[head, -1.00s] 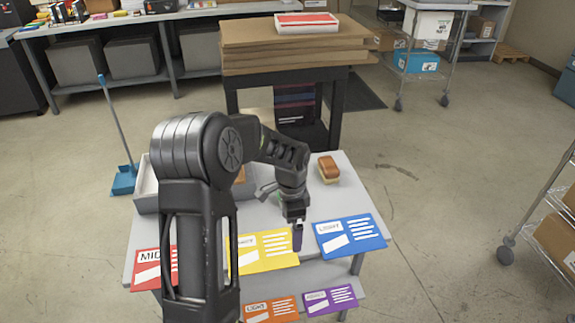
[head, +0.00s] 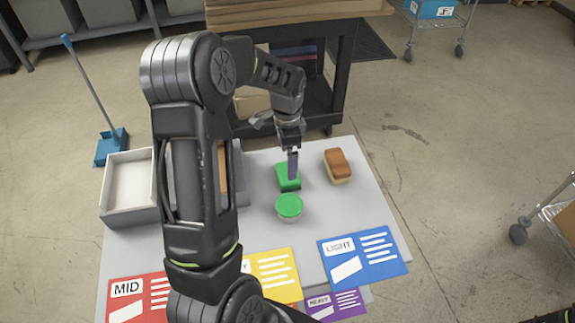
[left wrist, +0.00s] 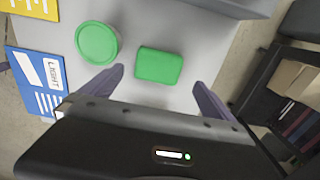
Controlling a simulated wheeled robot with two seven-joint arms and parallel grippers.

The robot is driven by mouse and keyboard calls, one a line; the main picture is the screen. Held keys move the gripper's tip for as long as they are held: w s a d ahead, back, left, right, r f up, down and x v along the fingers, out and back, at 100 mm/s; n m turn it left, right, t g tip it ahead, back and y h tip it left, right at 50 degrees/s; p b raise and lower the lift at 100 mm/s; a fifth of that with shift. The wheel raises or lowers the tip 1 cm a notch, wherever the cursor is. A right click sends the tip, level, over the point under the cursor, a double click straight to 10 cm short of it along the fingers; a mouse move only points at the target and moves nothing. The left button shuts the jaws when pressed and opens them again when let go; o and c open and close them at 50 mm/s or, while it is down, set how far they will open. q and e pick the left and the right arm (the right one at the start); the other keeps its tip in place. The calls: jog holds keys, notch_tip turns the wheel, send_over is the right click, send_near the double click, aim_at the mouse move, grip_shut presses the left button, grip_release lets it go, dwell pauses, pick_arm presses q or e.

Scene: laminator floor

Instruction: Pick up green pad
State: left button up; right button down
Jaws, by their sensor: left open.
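The green pad (head: 283,184) is a small rounded rectangular block lying on the light grey table. In the left wrist view the pad (left wrist: 158,65) lies ahead of the gap between my fingers. My left gripper (head: 292,165) points down over the pad, its fingers partly covering it in the head view. In the left wrist view my left gripper (left wrist: 157,78) has its two fingers spread wide with nothing between them held. Whether the fingertips touch the table cannot be told. My right gripper is not clearly visible.
A round green-lidded tub (head: 289,206) stands just in front of the pad. A brown-topped sponge block (head: 337,165) is to its right. A grey open bin (head: 130,183) is at left, partly behind my arm. Red, yellow, blue (head: 362,256) and purple cards lie along the front.

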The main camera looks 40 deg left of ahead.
pick_arm(q)
jog(key=shift+s+d+r, duration=0.1)
jog(key=shift+d, duration=0.05)
notch_tip(320, 180, down, 2)
jog(key=shift+f+b, duration=0.2)
jog(key=shift+b, duration=0.65)
jog(key=shift+f, duration=0.2)
notch_tip(320, 180, down, 5)
jog(key=b, duration=0.3)
jog(key=shift+f, duration=0.15)
jog(key=shift+c, duration=0.3)
jog(key=c, duration=1.2)
